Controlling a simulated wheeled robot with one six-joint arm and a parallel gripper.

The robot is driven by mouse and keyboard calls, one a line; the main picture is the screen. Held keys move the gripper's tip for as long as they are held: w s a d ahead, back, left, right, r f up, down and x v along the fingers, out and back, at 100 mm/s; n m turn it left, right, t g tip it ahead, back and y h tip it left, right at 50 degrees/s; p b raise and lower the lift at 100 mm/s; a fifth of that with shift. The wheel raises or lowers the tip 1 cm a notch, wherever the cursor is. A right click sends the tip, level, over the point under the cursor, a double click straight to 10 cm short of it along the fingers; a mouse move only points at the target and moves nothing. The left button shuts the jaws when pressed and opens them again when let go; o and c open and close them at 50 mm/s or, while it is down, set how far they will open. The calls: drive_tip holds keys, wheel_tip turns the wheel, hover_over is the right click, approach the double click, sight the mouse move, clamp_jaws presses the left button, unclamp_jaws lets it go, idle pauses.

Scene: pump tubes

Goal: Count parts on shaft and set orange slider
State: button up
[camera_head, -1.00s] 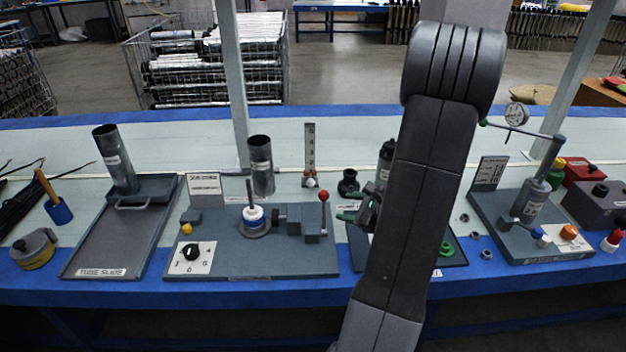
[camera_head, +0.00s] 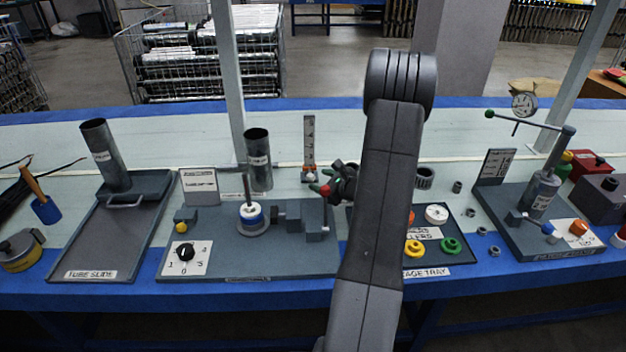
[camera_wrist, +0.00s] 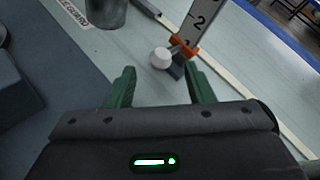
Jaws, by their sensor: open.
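The upright white scale (camera_head: 309,138) with printed numbers stands behind the middle station. In the wrist view the scale (camera_wrist: 209,14) shows a 2, with the orange slider (camera_wrist: 183,46) around it and a white knob (camera_wrist: 160,58) in front. My gripper (camera_head: 319,181) has green fingers, open and empty. In the wrist view my gripper (camera_wrist: 160,80) is just short of the knob, with the knob between the finger lines. The shaft (camera_head: 246,185) stands on the middle station and carries a white and a blue ring (camera_head: 251,213). A numbered dial (camera_head: 185,253) sits at its front left.
A red ball (camera_head: 325,190) shows close to my fingers. A grey tube (camera_head: 258,160) stands left of the scale. The tube slide (camera_head: 110,245) is at the left, a tray with coloured rings (camera_head: 451,246) behind my arm, and a gauge station (camera_head: 545,240) at the right.

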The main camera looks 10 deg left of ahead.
sight(312, 178)
drive_tip(key=shift+x, duration=2.3)
